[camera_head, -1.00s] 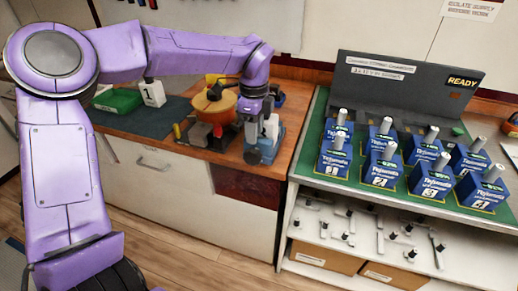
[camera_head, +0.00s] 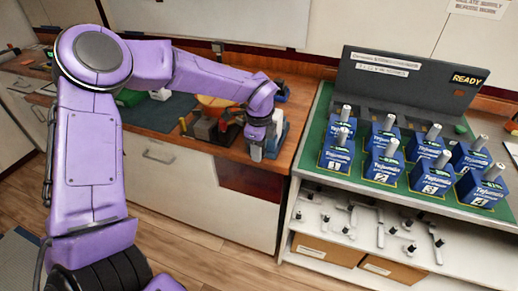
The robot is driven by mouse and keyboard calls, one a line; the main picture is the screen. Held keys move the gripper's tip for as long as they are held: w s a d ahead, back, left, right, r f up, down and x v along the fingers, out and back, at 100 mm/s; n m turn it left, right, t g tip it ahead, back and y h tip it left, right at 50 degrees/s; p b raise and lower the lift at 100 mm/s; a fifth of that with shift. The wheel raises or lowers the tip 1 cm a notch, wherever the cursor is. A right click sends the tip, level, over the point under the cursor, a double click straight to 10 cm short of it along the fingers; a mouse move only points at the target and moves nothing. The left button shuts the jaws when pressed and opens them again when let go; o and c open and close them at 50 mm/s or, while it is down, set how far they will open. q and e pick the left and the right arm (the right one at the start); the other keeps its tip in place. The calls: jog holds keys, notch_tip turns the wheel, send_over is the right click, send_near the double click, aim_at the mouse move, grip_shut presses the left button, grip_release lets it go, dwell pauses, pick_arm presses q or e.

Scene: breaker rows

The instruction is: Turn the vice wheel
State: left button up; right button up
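My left gripper (camera_head: 257,150) points down at the front right edge of the wooden bench, at the end of the purple arm. It is right at a blue and grey device (camera_head: 277,140), which looks like the vice and is partly hidden behind my wrist. I cannot tell whether the fingers touch it, or whether they are open or shut. No vice wheel shows clearly. An orange round thing (camera_head: 213,102) stands left of my wrist, partly covered by my forearm. My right gripper is out of view.
To the right, a green-topped stand (camera_head: 318,118) carries several blue numbered breakers (camera_head: 383,163) before a grey panel reading READY. Tools lie on the shelf below.

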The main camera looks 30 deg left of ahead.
pick_arm(q)
jog(key=h+b, duration=0.2)
jog(key=shift+a+f+t+h, duration=0.1)
jog(key=shift+a+t+h, duration=0.1)
jog(key=shift+t+h, duration=0.1)
jog(key=shift+s+a+t+h+b, duration=0.15)
jog(key=shift+t+h+b, duration=0.1)
jog(key=shift+h+b, duration=0.55)
jog(key=shift+w+a+t+h+b, duration=0.1)
jog(key=shift+t+h+b, duration=0.25)
jog(key=shift+h, duration=0.75)
jog(key=shift+r, duration=0.2)
jog(key=o, duration=0.7)
jog(key=shift+s, duration=0.1)
